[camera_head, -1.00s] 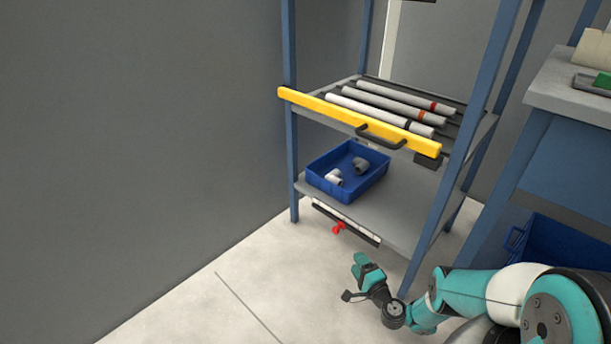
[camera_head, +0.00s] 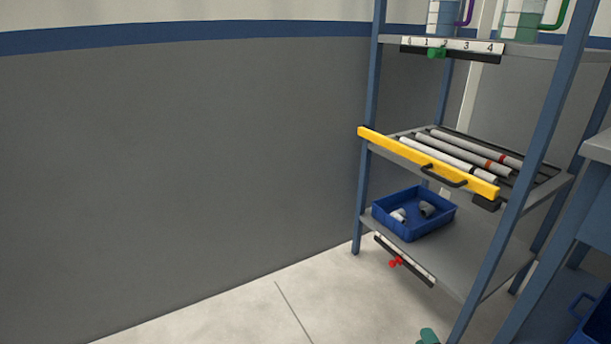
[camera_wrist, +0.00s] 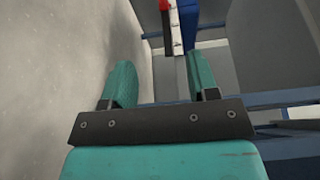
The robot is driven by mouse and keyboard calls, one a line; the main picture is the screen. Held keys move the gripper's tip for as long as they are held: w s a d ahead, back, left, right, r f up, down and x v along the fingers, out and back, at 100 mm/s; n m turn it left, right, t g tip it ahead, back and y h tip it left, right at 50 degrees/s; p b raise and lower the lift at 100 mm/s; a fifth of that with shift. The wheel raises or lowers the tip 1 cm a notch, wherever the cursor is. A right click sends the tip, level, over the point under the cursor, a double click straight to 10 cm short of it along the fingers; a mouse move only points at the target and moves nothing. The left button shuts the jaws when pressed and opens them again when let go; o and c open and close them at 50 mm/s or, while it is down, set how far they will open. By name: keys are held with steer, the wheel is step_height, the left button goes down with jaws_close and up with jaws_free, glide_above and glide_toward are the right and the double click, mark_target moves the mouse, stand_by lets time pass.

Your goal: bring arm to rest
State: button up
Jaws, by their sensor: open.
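My gripper (camera_wrist: 162,85) is open in the wrist view, its two teal fingers apart with nothing between them. Only a small teal part of my arm shows at the bottom edge of the head view. The blue shelf rack (camera_head: 368,110) stands beyond it. Its middle shelf holds several grey pipes (camera_head: 450,150) with coloured bands behind a yellow front bar (camera_head: 425,163). A blue bin (camera_head: 413,220) with grey fittings sits on the lower shelf.
A red clip (camera_head: 396,262) is on the label strip of the lower shelf. A green clip (camera_head: 437,53) is on the top shelf's numbered strip. A workbench (camera_head: 596,150) stands at the right. The floor (camera_head: 240,315) at the left is clear.

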steer(key=w+a+r+n+g+y, duration=0.3)
steer(key=w+a+r+n+y, duration=0.15)
steer(key=w+r, duration=0.35)
steer(key=w+a+r+n+g+y, duration=0.2)
steer(key=w+a+r+n+y, duration=0.3)
steer(key=r, duration=0.5)
steer(key=a+r+n+g, duration=0.3)
steer(key=a+r+n, duration=0.1)
steer(key=r, duration=0.5)
steer(key=a+r+n+g, duration=0.3)
steer(key=a+r, duration=0.2)
steer(key=r, duration=0.3)
steer(key=s+a+r+n+g+h, duration=0.2)
steer(key=s+a+r, duration=0.1)
steer(key=s+r, duration=0.55)
steer(key=s+a+r+n+g+h, duration=0.2)
steer(key=s+r+n+g, duration=0.1)
steer(key=s+r, duration=0.55)
steer(key=s+d+r+n+g+h, duration=0.1)
steer(key=s+d+h, duration=0.1)
steer(key=s, duration=1)
steer(key=s+d+r+n+g+h, duration=0.1)
steer(key=s+d+r+h, duration=0.1)
steer(key=s, duration=1.1)
step_height(320, 180, up, 35)
steer(key=p, duration=3.5)
steer(key=shift+w+d+f+p, duration=0.15)
steer(key=shift+w+f+p, duration=0.05)
steer(key=shift+w+p, duration=0.2)
